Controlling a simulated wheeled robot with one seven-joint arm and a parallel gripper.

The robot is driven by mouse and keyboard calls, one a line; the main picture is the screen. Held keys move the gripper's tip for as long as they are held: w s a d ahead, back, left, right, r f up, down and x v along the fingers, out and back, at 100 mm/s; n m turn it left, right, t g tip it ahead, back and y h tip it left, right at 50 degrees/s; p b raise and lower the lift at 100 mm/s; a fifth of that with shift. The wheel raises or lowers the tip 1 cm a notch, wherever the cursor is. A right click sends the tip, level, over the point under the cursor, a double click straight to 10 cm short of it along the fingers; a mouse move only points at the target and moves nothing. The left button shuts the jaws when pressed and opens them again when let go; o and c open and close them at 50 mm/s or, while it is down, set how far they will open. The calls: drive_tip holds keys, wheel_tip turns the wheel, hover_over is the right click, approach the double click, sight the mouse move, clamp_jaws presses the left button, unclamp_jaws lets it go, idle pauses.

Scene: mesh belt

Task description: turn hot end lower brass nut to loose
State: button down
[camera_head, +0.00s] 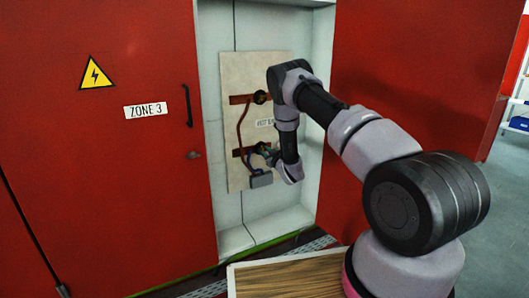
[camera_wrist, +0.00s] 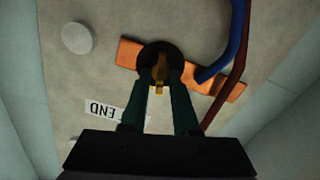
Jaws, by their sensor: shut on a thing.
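The lower brass nut (camera_wrist: 160,69) shows in the wrist view as a gold piece in front of a dark round base (camera_wrist: 146,54) on a copper bar (camera_wrist: 129,52). My gripper (camera_wrist: 161,82) has its two green fingers on either side of the nut and is shut on it. In the head view my gripper (camera_head: 265,150) is at the lower copper bar (camera_head: 238,152) of the beige panel (camera_head: 270,75), and my wrist hides the nut there. How far the nut is turned cannot be told.
An upper copper bar (camera_head: 240,99) has a dark knob (camera_head: 261,97). A brown cable (camera_head: 239,128) joins the bars at left. A blue cable (camera_wrist: 221,45) runs close to my fingers. A hot end label (camera_head: 265,123) sits between the bars. Red doors (camera_head: 90,190) flank the cabinet opening.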

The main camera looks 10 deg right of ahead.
drive_tip(key=shift+s+a+f+n, duration=0.1)
drive_tip(key=shift+f+n, duration=0.05)
drive_tip(key=shift+n, duration=3.3)
drive_tip(key=shift+w+f+n, duration=0.1)
drive_tip(key=shift+f+n, duration=0.1)
drive_tip(key=shift+n, duration=3.3)
drive_tip(key=shift+s+a+f+n, duration=0.1)
drive_tip(key=shift+f+n, duration=0.05)
drive_tip(key=shift+n, duration=3.3)
drive_tip(key=c, duration=1)
unclamp_jaws()
drive_tip(key=shift+o, duration=0.2)
drive_tip(key=shift+d, duration=0.1)
drive_tip(key=v, duration=1)
drive_tip(key=shift+s, duration=0.4)
